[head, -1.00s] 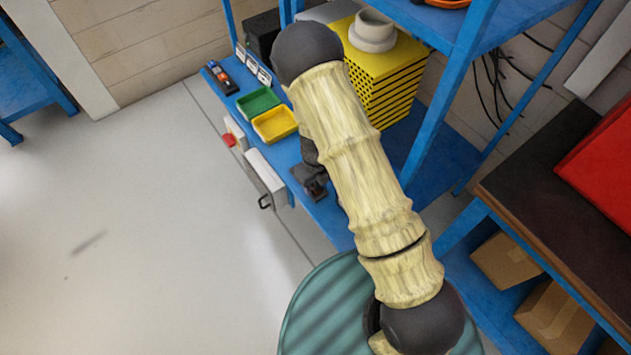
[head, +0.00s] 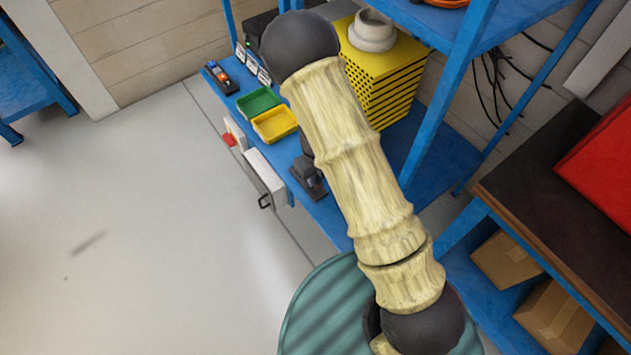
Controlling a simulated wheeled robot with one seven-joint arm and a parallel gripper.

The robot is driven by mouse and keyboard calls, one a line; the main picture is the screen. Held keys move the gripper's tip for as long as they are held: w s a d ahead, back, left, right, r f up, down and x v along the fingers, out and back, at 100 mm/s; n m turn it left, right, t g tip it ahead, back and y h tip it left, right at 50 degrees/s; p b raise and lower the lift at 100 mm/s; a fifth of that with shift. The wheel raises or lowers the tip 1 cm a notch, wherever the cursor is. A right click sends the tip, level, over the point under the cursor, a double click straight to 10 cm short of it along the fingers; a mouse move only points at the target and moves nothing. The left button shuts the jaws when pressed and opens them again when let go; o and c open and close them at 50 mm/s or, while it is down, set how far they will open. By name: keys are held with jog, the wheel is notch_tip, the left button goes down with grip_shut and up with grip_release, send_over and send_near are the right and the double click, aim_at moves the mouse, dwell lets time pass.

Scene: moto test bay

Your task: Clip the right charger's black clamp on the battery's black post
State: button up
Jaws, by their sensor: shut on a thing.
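My gripper is not visible; my own pale arm with dark joints covers the middle of the blue bench (head: 330,215). I cannot make out the black clamp or the battery's black post. A black box (head: 258,25) at the back of the bench is partly behind my arm's upper joint; I cannot tell if it is the battery. A few small pale units with dark faces (head: 252,62) stand in a row near it; I cannot tell if they are chargers.
A green bin (head: 258,102), a yellow bin (head: 275,124) and a dark item (head: 309,178) lie along the bench. A dark tray (head: 221,78) holds small coloured things. A slotted yellow block (head: 385,75) stands right of my arm. The floor (head: 120,240) at left is clear.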

notch_tip(320, 180, up, 6)
jog(key=shift+r, duration=0.1)
dwell(0.7)
